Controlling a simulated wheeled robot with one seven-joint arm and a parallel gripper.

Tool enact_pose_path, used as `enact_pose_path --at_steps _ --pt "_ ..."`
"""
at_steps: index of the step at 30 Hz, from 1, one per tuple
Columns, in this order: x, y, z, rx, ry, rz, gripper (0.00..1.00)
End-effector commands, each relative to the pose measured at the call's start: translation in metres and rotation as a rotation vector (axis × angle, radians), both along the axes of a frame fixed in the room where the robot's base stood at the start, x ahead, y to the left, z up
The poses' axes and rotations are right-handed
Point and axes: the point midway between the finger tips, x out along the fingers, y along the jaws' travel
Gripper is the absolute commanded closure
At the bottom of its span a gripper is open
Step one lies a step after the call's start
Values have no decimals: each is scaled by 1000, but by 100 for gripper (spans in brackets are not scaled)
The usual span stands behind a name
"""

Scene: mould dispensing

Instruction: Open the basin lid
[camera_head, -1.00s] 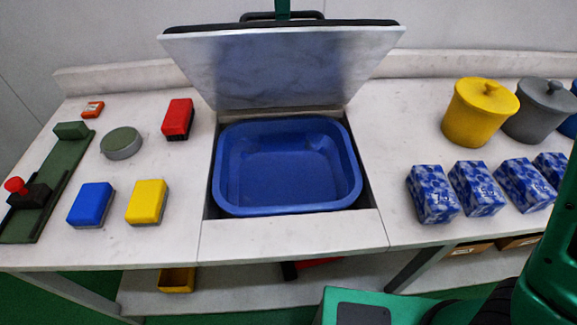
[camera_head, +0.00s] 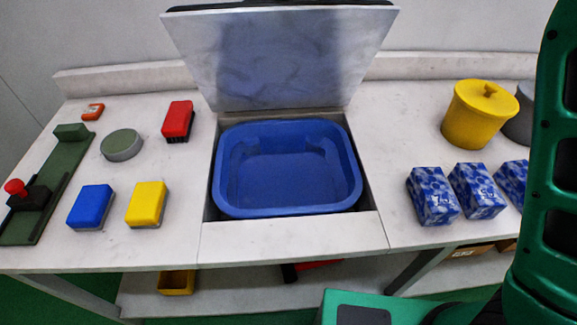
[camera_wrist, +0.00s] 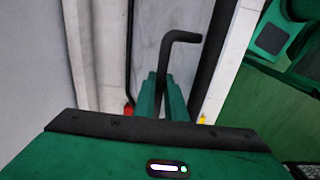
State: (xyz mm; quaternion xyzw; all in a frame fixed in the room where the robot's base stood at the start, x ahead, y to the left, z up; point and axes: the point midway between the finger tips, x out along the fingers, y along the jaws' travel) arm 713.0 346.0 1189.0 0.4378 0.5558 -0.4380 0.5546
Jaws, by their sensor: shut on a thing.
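The basin lid (camera_head: 280,60) is a pale grey marbled panel. It stands raised and steeply tilted at the back edge of the opening, its underside facing the body camera. Below it the blue basin (camera_head: 288,165) sits uncovered in the counter. My gripper (camera_wrist: 160,88) shows in the wrist view as green fingers shut on the black bent lid handle (camera_wrist: 181,37). In the head view the gripper is out of sight, with the raised lid blocking the space behind it.
A yellow pot (camera_head: 478,115) and blue patterned boxes (camera_head: 432,195) stand right of the basin. A red brush (camera_head: 178,120), a round grey-green tin (camera_head: 122,145), and blue (camera_head: 91,206) and yellow (camera_head: 147,203) blocks lie left. My green arm covers the right edge.

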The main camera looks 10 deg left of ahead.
Motion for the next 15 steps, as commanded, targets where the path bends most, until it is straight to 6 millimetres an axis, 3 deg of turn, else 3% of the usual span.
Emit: enact_pose_path --at_steps 15 --pt "38 10 10 0 -1 2 100"
